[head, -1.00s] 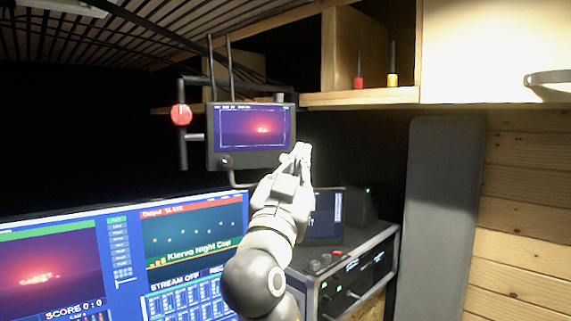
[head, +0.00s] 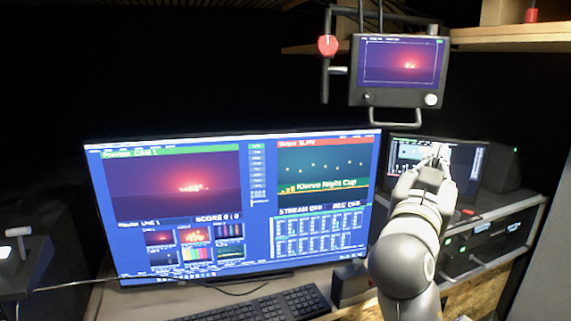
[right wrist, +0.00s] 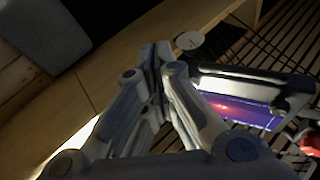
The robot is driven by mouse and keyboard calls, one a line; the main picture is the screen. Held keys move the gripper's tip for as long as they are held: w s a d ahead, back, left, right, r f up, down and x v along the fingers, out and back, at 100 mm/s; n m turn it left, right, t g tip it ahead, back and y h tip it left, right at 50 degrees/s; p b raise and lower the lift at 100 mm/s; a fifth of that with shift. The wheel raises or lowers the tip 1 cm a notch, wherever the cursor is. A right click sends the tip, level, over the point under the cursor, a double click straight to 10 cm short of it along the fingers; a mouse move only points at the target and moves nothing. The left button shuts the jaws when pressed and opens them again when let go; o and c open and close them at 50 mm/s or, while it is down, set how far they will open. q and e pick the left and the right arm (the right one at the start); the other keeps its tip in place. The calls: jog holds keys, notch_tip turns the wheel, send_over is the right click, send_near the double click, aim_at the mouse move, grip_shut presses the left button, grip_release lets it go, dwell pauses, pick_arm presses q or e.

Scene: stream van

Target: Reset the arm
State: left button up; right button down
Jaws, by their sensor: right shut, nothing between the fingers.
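My right arm comes up from the bottom right in the head view. Its gripper (head: 436,158) is shut and empty, in front of the small screen (head: 478,160) on the equipment rack. In the right wrist view the two fingers (right wrist: 158,52) meet at their tips with nothing between them. The hanging field monitor (head: 400,72) is above the gripper in the head view. It also shows at the right of the right wrist view (right wrist: 240,108). My left gripper is not in view.
A large monitor (head: 190,185) stands on the desk at left, with a black keyboard (head: 262,305) in front. The equipment rack (head: 490,235) is at right, beside my arm. A wooden shelf (head: 512,33) is at the top right. A red knob (head: 327,46) sits beside the hanging monitor.

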jog(key=s+a+f+n+g+y, duration=0.1)
jog(key=s+f+n+g+y, duration=0.2)
jog(key=f, duration=1.3)
jog(key=s+f+n+g+y, duration=0.2)
jog(key=f+n+y, duration=0.15)
jog(key=f, duration=1.15)
jog(key=s+a+f+n+g+y, duration=0.2)
jog(key=s+a+f+g+y, duration=0.15)
jog(key=s+f, duration=0.8)
jog(key=s+a+f+n+g+y, duration=0.25)
jog(key=s+f+g, duration=0.25)
jog(key=s+f, duration=0.65)
notch_tip(320, 180, down, 22)
jog(key=s+f+g, duration=0.1)
jog(key=s, duration=0.2)
jog(key=s+d+f+g, duration=0.1)
jog(key=s+d+f, duration=0.1)
jog(key=s+f, duration=0.6)
jog(key=s+d+f, duration=0.1)
jog(key=s+f, duration=0.8)
jog(key=shift+d+g, duration=0.35)
